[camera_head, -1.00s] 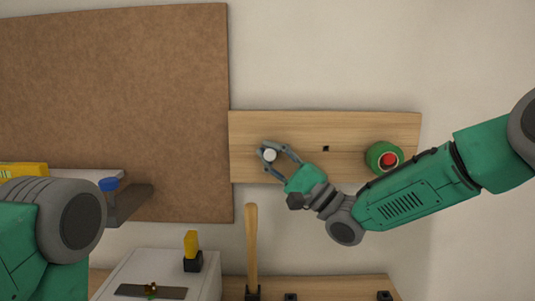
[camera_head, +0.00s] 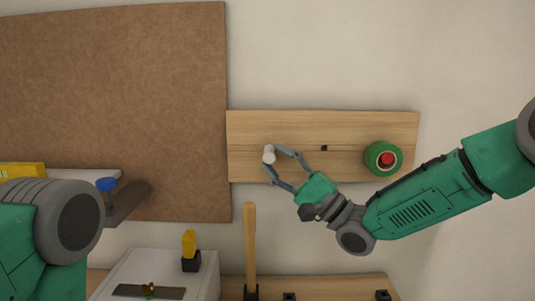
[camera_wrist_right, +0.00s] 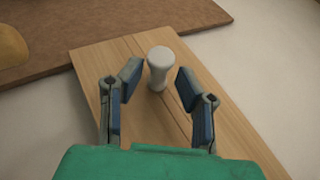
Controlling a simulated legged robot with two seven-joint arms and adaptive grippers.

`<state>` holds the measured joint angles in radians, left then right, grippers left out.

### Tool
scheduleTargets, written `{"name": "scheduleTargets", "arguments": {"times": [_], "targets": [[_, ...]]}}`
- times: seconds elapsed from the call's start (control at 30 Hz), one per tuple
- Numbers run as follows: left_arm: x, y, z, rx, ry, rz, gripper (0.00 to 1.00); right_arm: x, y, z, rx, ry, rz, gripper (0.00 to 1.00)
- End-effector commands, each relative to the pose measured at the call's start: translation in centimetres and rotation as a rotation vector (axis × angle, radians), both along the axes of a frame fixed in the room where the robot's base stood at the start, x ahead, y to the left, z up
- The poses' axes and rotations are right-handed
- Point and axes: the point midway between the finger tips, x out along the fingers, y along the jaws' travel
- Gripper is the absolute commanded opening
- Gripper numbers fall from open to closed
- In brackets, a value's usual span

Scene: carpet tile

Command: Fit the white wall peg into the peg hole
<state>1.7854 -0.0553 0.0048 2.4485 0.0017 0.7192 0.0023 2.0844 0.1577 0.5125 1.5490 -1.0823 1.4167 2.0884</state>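The white wall peg (camera_head: 269,154) sticks out from the left part of the wooden board (camera_head: 345,124) on the wall. In the right wrist view the peg (camera_wrist_right: 158,68) stands out from the board (camera_wrist_right: 205,138), with a rounded head and a narrower waist. My right gripper (camera_head: 272,168) is open in front of it. In the wrist view the fingers (camera_wrist_right: 157,84) are spread on both sides of the peg, with gaps and no contact. A small dark square hole (camera_head: 324,148) is near the board's middle. My left gripper is not in view.
A green round fixture with a red button (camera_head: 387,158) is at the board's right end. A brown panel (camera_head: 120,80) is at the left. Below are a wooden handle (camera_head: 249,240), a white box (camera_head: 150,268) and a blue-topped item (camera_head: 106,185).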

Motion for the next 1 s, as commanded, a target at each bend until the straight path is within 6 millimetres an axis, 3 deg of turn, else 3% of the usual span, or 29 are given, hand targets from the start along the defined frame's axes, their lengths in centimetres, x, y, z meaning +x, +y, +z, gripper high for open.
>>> {"name": "scheduleTargets", "arguments": {"times": [0.2, 0.4, 0.83, 0.87, 0.93, 1.0], "targets": [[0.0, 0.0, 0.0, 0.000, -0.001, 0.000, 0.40, -1.6, -3.8, -2.9, 0.001, 0.005, -0.002, 0.31], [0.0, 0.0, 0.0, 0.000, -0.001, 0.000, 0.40, -2.7, -6.0, -4.6, 0.000, 0.004, -0.001, 0.31], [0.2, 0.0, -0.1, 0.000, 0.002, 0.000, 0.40, -3.1, -6.8, -5.2, 0.000, 0.003, 0.000, 0.31], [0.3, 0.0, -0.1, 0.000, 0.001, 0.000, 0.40, -3.1, -6.8, -5.2, 0.000, 0.003, 0.000, 0.24], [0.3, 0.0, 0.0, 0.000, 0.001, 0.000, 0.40, -3.1, -6.9, -5.1, 0.003, 0.007, -0.006, 0.00], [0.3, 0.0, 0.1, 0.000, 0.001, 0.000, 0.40, -2.8, -7.6, -4.5, 0.018, 0.021, -0.030, 0.00]]}}
